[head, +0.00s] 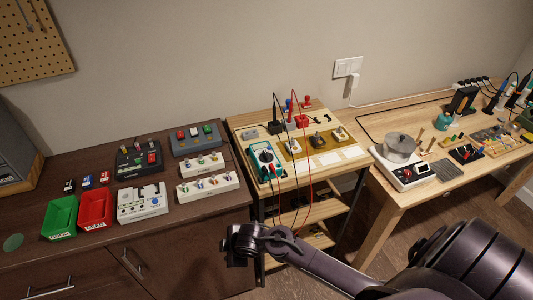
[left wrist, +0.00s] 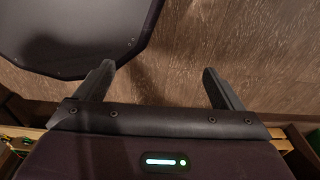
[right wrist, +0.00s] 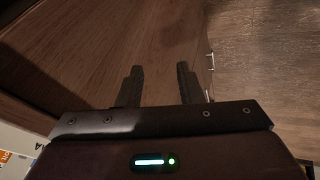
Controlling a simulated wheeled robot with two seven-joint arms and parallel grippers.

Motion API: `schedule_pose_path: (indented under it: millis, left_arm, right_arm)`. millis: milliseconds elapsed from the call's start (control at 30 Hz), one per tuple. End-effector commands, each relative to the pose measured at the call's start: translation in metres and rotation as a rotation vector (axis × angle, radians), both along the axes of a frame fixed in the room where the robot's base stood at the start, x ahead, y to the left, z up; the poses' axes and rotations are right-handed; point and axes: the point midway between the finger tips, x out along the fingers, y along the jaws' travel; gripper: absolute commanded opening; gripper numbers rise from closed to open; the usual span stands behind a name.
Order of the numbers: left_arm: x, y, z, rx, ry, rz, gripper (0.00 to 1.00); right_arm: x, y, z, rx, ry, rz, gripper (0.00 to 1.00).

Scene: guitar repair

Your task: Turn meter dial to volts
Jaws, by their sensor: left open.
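My left gripper (left wrist: 160,85) shows only in the left wrist view, open and empty over the wood floor.
The middle bench (head: 248,132) also holds a yellow panel (head: 295,150) and red and black leads hanging over its front. The dark cabinet (head: 210,215) at left carries pedals, a green bin (head: 60,217) and a red bin (head: 96,208). A pot (head: 399,148) stands on the right table.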

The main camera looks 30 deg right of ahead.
Motion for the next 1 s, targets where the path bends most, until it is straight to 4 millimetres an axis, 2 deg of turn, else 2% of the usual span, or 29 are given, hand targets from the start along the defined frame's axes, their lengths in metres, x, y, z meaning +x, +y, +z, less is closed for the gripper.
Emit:
schedule_pose_path:
  millis: [33,100,267,367,433,467,567,633,700,800,900,1000]
  left_arm:
    - [0.002,-0.001,0.000,-0.001,-0.004,0.000,0.89]
    - [0.002,-0.001,0.000,-0.001,-0.004,0.000,0.89]
    - [-0.004,0.000,-0.002,0.001,0.007,0.000,0.89]
    - [-0.009,0.000,-0.002,0.001,0.013,0.000,0.89]
    - [-0.011,0.000,-0.002,0.001,0.016,0.000,0.89]
    - [-0.011,0.000,-0.002,0.001,0.016,0.000,0.89]
    - [-0.012,0.001,-0.003,0.002,0.017,0.000,0.89]
    - [-0.012,0.001,-0.003,0.002,0.018,0.000,0.89]
    - [-0.012,0.001,-0.003,0.002,0.018,0.000,0.89]
    - [-0.012,0.001,-0.003,0.002,0.018,0.000,0.89]
    - [-0.012,0.001,-0.003,0.002,0.018,0.000,0.89]
    - [-0.012,0.001,-0.003,0.002,0.018,0.000,0.89]
  right_arm:
    - [0.012,0.005,0.029,-0.036,-0.048,0.070,0.33]
    - [0.029,0.013,0.069,-0.119,-0.124,0.222,0.33]
    - [0.053,0.015,0.111,-0.299,-0.226,0.526,0.33]
    - [0.067,0.007,0.131,-0.421,-0.271,0.711,0.33]
    - [0.078,-0.005,0.143,-0.519,-0.289,0.850,0.33]
    - [0.084,-0.013,0.147,-0.564,-0.290,0.913,0.33]
    - [0.101,-0.052,0.163,-0.712,-0.264,1.130,0.33]
    - [0.111,-0.089,0.178,-0.806,-0.220,1.273,0.33]
    - [0.115,-0.127,0.194,-0.873,-0.162,1.391,0.33]
    - [0.113,-0.172,0.216,-0.926,-0.085,1.510,0.33]
    - [0.108,-0.202,0.231,-0.944,-0.031,1.580,0.33]
    - [0.105,-0.217,0.238,-0.947,-0.002,1.615,0.33]
